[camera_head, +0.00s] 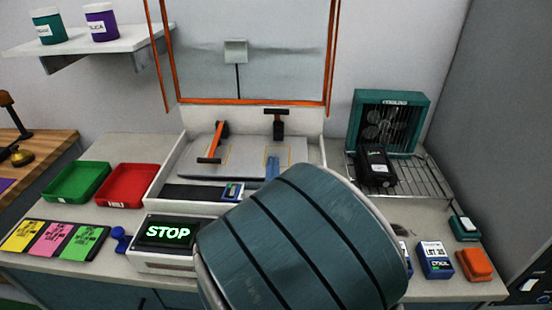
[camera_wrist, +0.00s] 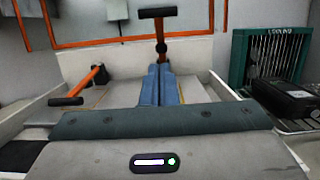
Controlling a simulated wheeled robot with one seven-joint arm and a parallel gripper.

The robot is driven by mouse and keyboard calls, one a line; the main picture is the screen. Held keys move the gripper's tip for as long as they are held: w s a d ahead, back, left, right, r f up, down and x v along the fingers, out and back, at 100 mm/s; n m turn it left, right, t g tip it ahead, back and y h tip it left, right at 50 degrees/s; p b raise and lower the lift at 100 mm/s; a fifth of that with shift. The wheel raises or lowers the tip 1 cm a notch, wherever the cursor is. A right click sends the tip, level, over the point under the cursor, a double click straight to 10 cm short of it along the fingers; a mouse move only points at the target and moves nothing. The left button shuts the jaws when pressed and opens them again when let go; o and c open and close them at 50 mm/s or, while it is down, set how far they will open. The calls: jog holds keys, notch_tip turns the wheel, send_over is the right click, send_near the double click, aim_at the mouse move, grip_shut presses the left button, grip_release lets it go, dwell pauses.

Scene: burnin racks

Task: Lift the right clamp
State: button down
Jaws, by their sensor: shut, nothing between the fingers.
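The right clamp (camera_head: 277,128) stands upright at the back of the grey plate, its black T-handle at the top; its orange stem also shows in the wrist view (camera_wrist: 159,28). The left clamp (camera_head: 215,143) leans down toward the front left, its black handle low over the plate; it also shows in the wrist view (camera_wrist: 86,82). My gripper (camera_head: 272,164) is shut and empty, its blue fingers together in the wrist view (camera_wrist: 159,70). The fingertips are in front of the right clamp's base and hide part of it. I cannot tell if they touch it.
An orange-framed clear panel (camera_head: 245,55) is raised behind the plate. A white-walled bay (camera_head: 170,165) surrounds the clamps. A teal fan unit (camera_head: 412,105) and black device (camera_head: 375,168) stand right on a wire rack. Green (camera_head: 77,181) and red (camera_head: 128,184) trays sit left.

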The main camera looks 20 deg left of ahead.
send_near(277, 115)
jog(key=w+f, duration=0.2)
jog(key=w, duration=0.1)
jog(key=shift+w+a+r+p, duration=0.5)
jog(key=shift+w+a+r, duration=0.15)
jog(key=shift+w+r, duration=0.25)
jog(key=shift+w+a+r, duration=0.1)
jog(key=shift+w+r, duration=0.3)
jog(key=shift+r, duration=0.2)
jog(key=shift+r, duration=0.1)
